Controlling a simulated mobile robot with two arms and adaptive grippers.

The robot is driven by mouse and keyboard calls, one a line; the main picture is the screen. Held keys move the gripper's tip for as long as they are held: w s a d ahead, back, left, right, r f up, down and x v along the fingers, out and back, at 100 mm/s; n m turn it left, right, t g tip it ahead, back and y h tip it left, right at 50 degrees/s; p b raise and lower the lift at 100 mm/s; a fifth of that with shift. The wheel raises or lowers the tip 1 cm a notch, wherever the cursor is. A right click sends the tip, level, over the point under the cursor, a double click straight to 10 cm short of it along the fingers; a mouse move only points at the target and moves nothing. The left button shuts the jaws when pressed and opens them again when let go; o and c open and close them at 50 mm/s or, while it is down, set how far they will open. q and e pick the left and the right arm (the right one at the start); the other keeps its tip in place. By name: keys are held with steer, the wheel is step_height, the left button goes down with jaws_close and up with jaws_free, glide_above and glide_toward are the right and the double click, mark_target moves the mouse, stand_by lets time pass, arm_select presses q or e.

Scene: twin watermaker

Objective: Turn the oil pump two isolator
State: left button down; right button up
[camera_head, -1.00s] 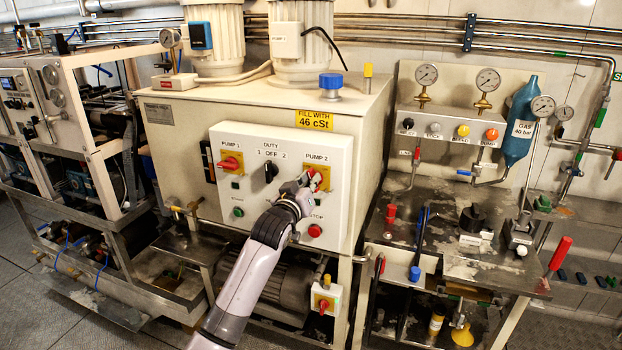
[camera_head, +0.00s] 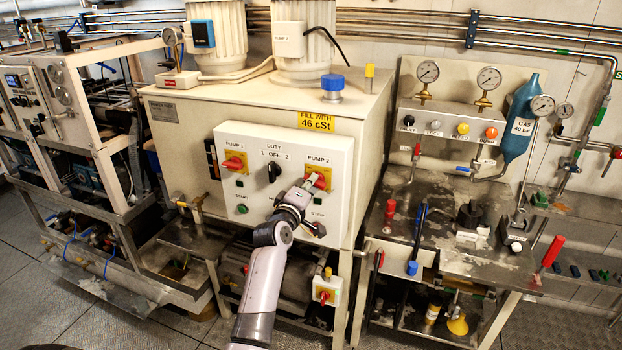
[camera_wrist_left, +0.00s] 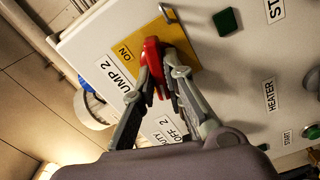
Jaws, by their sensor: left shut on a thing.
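The pump two isolator (camera_head: 318,179) is a red rotary handle on a yellow plate, under the PUMP 2 label on the white control panel (camera_head: 289,225). My left gripper (camera_head: 309,185) reaches up to it from below. In the left wrist view, the two fingers (camera_wrist_left: 158,72) are shut on either side of the red handle (camera_wrist_left: 153,55). The yellow plate (camera_wrist_left: 184,48) shows the word ON beside it. The gripper partly hides the handle in the head view, and its exact angle is hard to tell. My right gripper is not in view.
On the same panel are the pump one isolator (camera_head: 234,163), the black duty switch (camera_head: 274,172) and a green button (camera_head: 242,208). A small box with a red switch (camera_head: 325,292) hangs below. A bench with a gas bottle (camera_head: 524,118) stands at right.

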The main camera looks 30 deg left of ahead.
arm_select(q)
steer(key=shift+n+p, duration=0.65)
steer(key=shift+n, duration=0.95)
steer(key=shift+f+n, duration=0.1)
steer(key=shift+n, duration=0.2)
steer(key=c, duration=1.6)
jaws_free()
steer(key=shift+c, duration=0.2)
steer(key=shift+s, duration=0.1)
steer(key=v, duration=1.1)
steer(key=shift+s+d, duration=0.2)
steer(key=shift+s, duration=0.2)
